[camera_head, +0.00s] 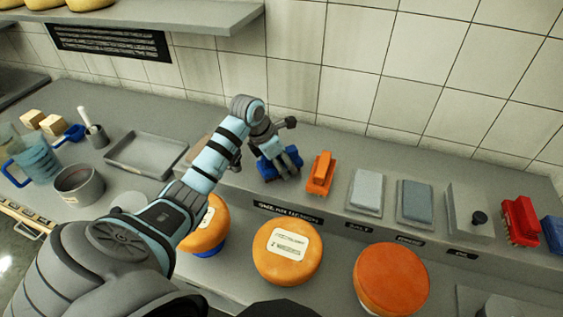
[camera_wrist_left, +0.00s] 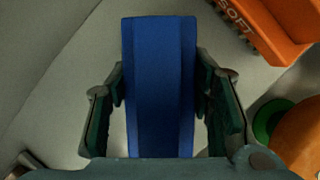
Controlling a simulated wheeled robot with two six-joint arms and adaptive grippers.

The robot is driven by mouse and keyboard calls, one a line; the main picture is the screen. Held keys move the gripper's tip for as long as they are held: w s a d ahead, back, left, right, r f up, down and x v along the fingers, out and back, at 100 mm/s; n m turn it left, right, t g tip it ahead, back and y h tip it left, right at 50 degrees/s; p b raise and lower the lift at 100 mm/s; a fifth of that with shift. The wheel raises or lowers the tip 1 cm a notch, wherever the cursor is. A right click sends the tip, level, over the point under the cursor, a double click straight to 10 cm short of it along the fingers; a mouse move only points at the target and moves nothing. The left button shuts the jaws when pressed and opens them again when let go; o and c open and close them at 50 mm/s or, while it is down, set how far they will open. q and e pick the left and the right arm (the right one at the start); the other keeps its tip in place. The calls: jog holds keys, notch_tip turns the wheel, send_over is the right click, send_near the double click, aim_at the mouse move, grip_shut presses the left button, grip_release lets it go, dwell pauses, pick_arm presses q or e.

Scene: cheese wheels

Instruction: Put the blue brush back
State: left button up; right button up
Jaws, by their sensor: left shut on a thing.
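My left gripper (camera_head: 280,164) is shut on the blue brush (camera_head: 265,169), at the raised grey ledge just left of the orange brush (camera_head: 320,174). The fingers hide much of the blue brush in the head view. In the left wrist view, the blue brush (camera_wrist_left: 160,85) lies lengthwise between the two fingers, with the orange brush (camera_wrist_left: 268,28) apart from it at the upper right. I cannot tell whether the blue brush touches the ledge. My right gripper is not in view.
On the ledge (camera_head: 335,205) stand grey pads (camera_head: 366,190), a red brush (camera_head: 521,219) and a blue thing (camera_head: 553,232) cut by the edge. Cheese wheels (camera_head: 287,251) stand in front. A grey tray (camera_head: 146,156), a pot (camera_head: 79,185) and a blue jug (camera_head: 33,160) are left.

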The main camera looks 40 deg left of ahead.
pick_arm(q)
jog(key=o, duration=1.4)
jog(key=shift+f, duration=0.1)
jog(key=shift+c, duration=0.2)
jog(key=shift+r, duration=0.45)
jog(key=v, duration=1.1)
jog(key=shift+s+a+r+b, duration=0.1)
jog(key=shift+s+r+b, duration=0.15)
jog(key=shift+b, duration=0.1)
jog(key=shift+f, duration=0.1)
